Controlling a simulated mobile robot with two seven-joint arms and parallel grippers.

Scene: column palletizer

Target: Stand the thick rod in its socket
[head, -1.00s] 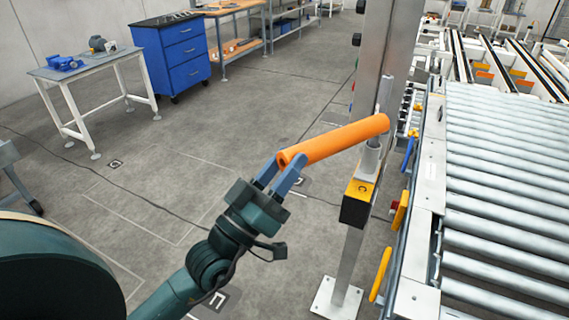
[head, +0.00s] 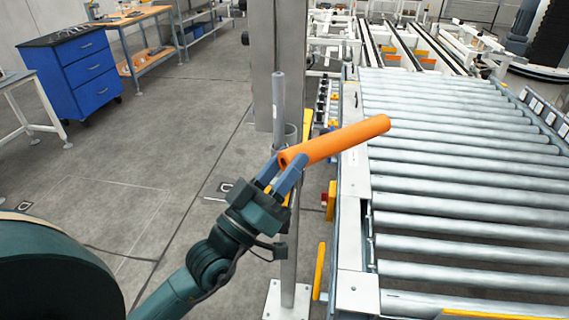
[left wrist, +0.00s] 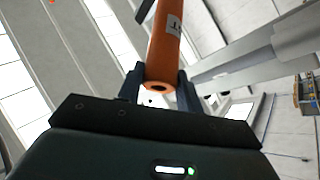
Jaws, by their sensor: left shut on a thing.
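The thick orange rod (head: 340,141) is in my left gripper (head: 282,170), which is shut on its near end. The rod is tilted, lying closer to level than upright, with its far end up and to the right. The left wrist view shows the rod (left wrist: 165,45) between the fingers, with a hole in its near end face. A grey upright cup (head: 291,131), which looks like a socket, tops a slim metal post (head: 289,265) behind the gripper. The rod and gripper partly hide the post's top. My right gripper is not in view.
A thin grey rod (head: 278,100) stands upright beside the cup, before a wide metal column (head: 262,60). Open floor (head: 130,170) lies to the left.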

